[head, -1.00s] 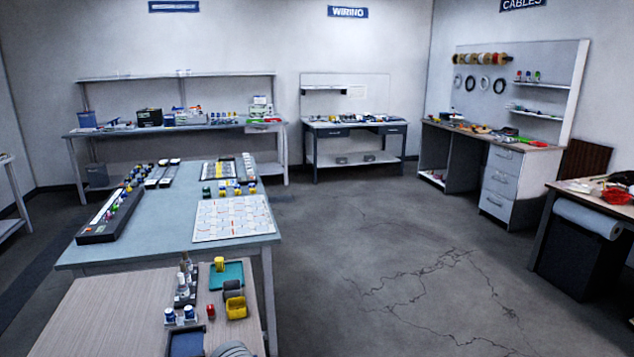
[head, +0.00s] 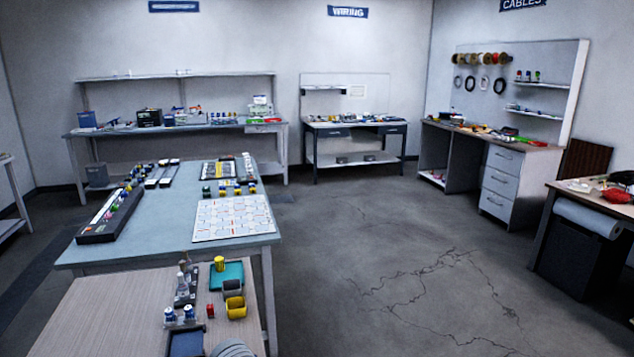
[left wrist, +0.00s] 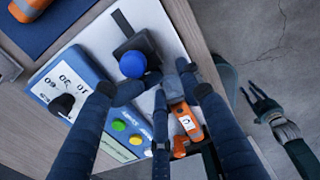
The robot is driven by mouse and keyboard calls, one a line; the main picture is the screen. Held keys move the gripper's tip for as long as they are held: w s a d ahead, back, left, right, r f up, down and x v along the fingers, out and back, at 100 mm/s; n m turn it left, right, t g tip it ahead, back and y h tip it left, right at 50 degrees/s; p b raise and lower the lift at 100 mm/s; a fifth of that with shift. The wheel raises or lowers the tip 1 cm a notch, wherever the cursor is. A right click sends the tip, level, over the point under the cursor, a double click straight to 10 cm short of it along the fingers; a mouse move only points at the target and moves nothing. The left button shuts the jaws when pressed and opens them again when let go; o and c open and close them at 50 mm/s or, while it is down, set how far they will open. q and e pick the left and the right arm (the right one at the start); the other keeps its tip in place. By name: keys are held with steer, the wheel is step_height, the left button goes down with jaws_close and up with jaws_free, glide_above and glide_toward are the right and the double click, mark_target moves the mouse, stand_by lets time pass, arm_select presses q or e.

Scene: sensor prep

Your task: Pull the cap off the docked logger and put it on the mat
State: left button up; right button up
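In the left wrist view my left gripper (left wrist: 158,84) has its dark fingers spread. An orange-and-grey device with a white label (left wrist: 187,120), apparently the logger, lies below them, partly hidden by the fingers. A grey block (left wrist: 184,67) is at its upper end, possibly the cap. I see no contact clearly. A dark blue mat (left wrist: 62,22) is at the upper left. My right gripper (left wrist: 258,100) shows at the right edge, prongs apart and empty over the floor. Neither gripper is identifiable in the head view.
A blue box with a dial (left wrist: 62,104) and coloured buttons stands left of the logger. A blue ball (left wrist: 132,64) on a dark block is close to the left fingertip. An orange item (left wrist: 28,8) is at the mat. The head view shows a teal mat (head: 236,283).

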arm_select(q)
steer(key=shift+w+d+r+t+p, duration=0.3)
steer(key=shift+w+d+r, duration=0.15)
steer(key=shift+w+r, duration=0.3)
steer(key=shift+o, duration=0.4)
steer(key=shift+s+r, duration=0.1)
steer(key=shift+r, duration=0.2)
steer(key=shift+o, duration=0.3)
steer(key=shift+r+p, duration=0.4)
steer(key=shift+p, duration=0.1)
steer(key=shift+d+r+p, duration=0.15)
steer(key=shift+r+p, duration=0.45)
steer(key=shift+p, duration=0.05)
steer(key=shift+s+a+r+p, duration=0.1)
steer(key=shift+a+r+p, duration=0.2)
steer(key=shift+r+p, duration=0.8)
steer(key=shift+r, duration=0.5)
steer(key=shift+s, duration=0.1)
